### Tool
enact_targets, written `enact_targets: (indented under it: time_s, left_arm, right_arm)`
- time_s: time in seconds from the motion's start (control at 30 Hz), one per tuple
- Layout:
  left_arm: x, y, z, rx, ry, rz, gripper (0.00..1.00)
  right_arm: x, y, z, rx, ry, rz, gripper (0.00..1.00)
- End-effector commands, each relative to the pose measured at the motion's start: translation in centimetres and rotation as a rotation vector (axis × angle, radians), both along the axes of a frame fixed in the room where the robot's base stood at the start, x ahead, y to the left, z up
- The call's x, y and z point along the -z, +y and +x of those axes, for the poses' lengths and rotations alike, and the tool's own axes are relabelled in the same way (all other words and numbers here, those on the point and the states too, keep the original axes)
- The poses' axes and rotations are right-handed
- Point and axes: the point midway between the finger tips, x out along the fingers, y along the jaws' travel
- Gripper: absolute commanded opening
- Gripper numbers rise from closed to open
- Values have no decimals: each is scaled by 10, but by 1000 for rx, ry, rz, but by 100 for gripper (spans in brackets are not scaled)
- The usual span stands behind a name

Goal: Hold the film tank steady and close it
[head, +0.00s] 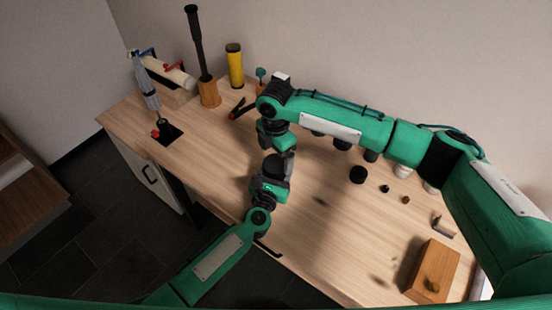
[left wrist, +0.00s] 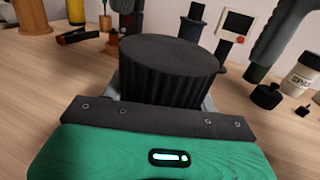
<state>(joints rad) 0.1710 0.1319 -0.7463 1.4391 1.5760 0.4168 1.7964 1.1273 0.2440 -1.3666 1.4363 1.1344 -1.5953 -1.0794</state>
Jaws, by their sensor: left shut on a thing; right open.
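The film tank (left wrist: 168,70) is a black ribbed cylinder with a flat dark top, filling the middle of the left wrist view. In the head view its dark round top (head: 274,166) shows at the end of my left arm. My left gripper (head: 268,187) is shut on the tank, which stands upright. My right gripper (head: 281,147) is open, with its wrist over the table just beyond the tank; its fingertips are hard to make out. A black round piece (head: 358,175) lies on the table to the right; I cannot tell whether it belongs to the tank.
Small caps (head: 384,188) and a white bottle (head: 402,171) stand at the right. A wooden box (head: 432,271) sits at the front right. A yellow cylinder (head: 235,66) and a wooden holder (head: 209,94) stand at the back left. The front middle tabletop is clear.

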Motion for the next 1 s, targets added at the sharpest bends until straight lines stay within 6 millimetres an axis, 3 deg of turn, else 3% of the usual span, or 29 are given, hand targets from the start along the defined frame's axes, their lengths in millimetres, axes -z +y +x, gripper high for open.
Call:
enact_targets:
  time_s: [0.27,0.6,1.0]
  left_arm:
    - [0,-1,-1,3,0,-1,0]
    - [0,-2,-1,3,1,-2,0]
    - [0,-2,-1,3,1,-2,0]
  right_arm:
    - [-3,0,1,-18,-1,0,85]
    - [-33,0,1,-277,-1,-1,85]
    - [-32,0,0,-293,1,0,85]
